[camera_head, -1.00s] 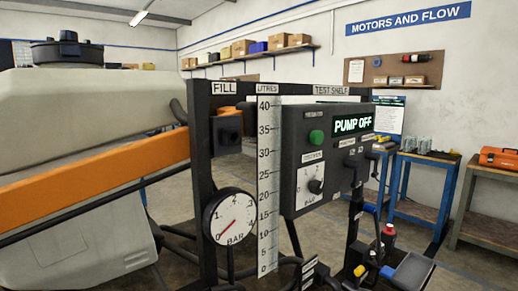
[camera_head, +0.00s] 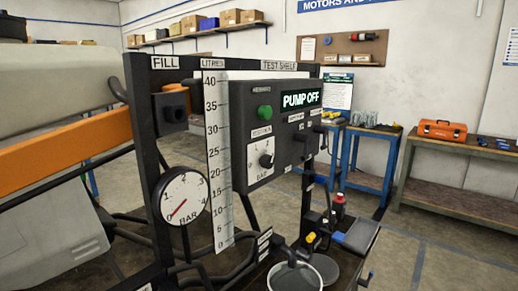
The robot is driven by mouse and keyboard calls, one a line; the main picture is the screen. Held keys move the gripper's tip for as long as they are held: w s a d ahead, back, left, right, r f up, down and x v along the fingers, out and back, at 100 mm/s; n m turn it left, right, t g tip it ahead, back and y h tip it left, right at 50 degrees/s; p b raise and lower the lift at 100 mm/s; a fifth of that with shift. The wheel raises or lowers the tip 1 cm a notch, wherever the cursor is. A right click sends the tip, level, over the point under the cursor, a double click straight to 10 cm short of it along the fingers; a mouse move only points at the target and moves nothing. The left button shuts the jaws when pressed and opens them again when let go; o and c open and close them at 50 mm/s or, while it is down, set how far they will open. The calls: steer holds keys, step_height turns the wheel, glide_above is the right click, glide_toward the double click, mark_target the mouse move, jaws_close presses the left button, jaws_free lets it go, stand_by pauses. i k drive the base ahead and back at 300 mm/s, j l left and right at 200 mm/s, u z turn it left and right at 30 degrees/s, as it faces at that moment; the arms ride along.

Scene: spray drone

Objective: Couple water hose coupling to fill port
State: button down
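A black square block (camera_head: 173,112) with a round centre sits under the FILL label (camera_head: 165,63) on the black frame. It looks like the fill port, but it is small and dark, and I cannot tell whether its opening is clear. Black hoses (camera_head: 205,281) run low behind and below the frame. I cannot make out the water hose coupling among them. My gripper is not in view.
A panel (camera_head: 285,130) reads PUMP OFF. A dial gauge (camera_head: 182,197) and a litre scale (camera_head: 217,160) stand left of it. An orange beam (camera_head: 62,150) crosses at left. Round grey vessels (camera_head: 295,277) sit at the bottom. Open floor (camera_head: 410,245) lies at right.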

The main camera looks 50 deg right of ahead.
mark_target(321, 180)
steer(key=z, duration=1.6)
steer(key=i+l, duration=0.45)
steer(key=l, duration=0.15)
steer(key=i+l, duration=0.5)
steer(key=l, duration=0.1)
